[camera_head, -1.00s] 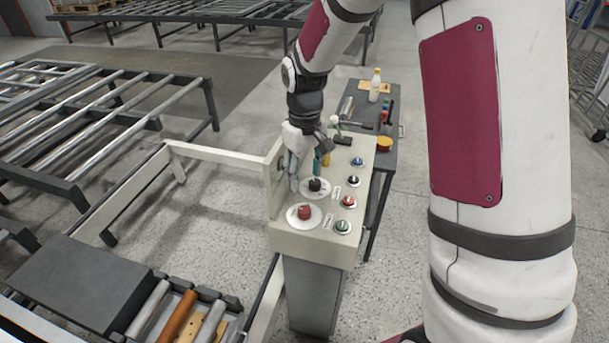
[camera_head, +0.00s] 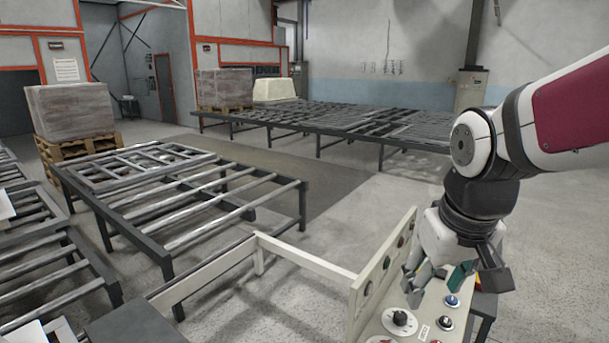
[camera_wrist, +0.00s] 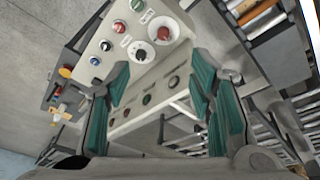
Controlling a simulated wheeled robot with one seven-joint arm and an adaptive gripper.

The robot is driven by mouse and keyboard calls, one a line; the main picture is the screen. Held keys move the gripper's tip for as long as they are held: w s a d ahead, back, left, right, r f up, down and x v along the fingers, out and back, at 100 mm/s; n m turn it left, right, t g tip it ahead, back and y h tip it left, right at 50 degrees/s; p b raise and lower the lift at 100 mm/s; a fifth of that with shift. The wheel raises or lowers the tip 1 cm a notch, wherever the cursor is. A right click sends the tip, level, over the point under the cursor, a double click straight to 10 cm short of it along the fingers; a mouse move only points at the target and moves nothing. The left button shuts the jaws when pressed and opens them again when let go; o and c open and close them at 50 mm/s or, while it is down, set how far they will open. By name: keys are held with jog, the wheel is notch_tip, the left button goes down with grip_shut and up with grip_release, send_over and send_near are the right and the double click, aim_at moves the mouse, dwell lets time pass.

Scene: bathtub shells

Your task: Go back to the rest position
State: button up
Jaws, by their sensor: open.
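My gripper (camera_head: 440,283) hangs over the cream control panel (camera_head: 378,322) at the lower right of the head view. In the wrist view my gripper (camera_wrist: 162,100) has its two teal-padded fingers spread apart, with nothing between them. The panel (camera_wrist: 120,75) with its knobs and buttons lies beyond the fingers there. A black knob (camera_head: 400,318) and a blue button (camera_head: 452,301) show in the head view. The red knob (camera_wrist: 163,31) shows in the wrist view. The fingers appear clear of the knobs, though the exact gap is hard to tell.
Roller conveyors (camera_head: 190,200) fill the left and a longer one (camera_head: 350,125) crosses the back. A cream rail (camera_head: 300,258) runs to the panel. A wrapped pallet load (camera_head: 70,112) stands at the far left. The floor (camera_head: 340,215) between is clear.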

jog(key=s+r+m+t, duration=0.1)
jog(key=s+r+t, duration=0.1)
jog(key=s, duration=0.9)
jog(key=shift+v, duration=0.85)
